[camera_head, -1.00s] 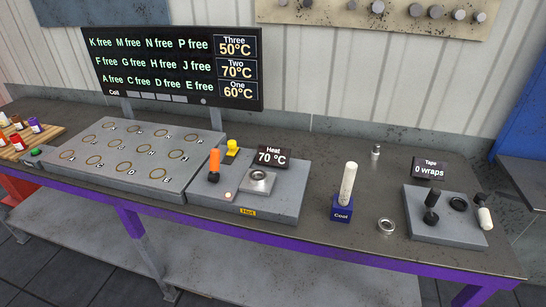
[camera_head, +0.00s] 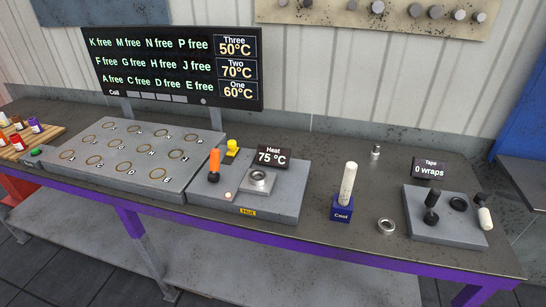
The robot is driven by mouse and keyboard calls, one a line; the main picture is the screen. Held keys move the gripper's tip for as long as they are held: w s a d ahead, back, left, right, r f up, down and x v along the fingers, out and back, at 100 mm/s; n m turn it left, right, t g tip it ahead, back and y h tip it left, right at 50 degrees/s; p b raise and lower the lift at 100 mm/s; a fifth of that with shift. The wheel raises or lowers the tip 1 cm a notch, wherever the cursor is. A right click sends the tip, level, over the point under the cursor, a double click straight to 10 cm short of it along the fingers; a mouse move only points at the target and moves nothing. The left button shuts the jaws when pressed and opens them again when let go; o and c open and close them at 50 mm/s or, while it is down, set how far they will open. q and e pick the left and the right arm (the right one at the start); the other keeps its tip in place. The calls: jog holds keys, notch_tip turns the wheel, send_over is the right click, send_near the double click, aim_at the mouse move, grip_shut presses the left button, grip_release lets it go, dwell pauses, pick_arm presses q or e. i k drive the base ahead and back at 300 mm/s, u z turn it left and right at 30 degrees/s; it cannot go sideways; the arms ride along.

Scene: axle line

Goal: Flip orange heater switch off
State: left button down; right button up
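The orange heater switch (camera_head: 214,162) is an upright orange handle on a dark base, on the left part of the grey heater box (camera_head: 285,205). A small glowing light (camera_head: 228,195) sits just in front of it. A yellow knob (camera_head: 232,147) stands behind it to the right. The heat display (camera_head: 274,157) reads 75 °C. A metal ring-shaped seat (camera_head: 258,180) is on the box top, with a metal piece at its middle. Neither of my grippers is in view.
A grey plate with lettered rings (camera_head: 140,187) lies left of the heater box. Right of it stand a blue "Cool" block (camera_head: 342,212) with a white rod (camera_head: 348,180), a metal ring (camera_head: 386,226) and the tape station (camera_head: 446,238). A board with readouts (camera_head: 170,65) stands behind.

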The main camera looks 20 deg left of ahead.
aim_at(213, 176)
jog(key=k, duration=1.35)
jog(key=u, duration=0.3)
jog(key=i, duration=0.35)
jog(key=u, duration=0.7)
jog(key=i, duration=1.4)
jog(key=z, duration=0.75)
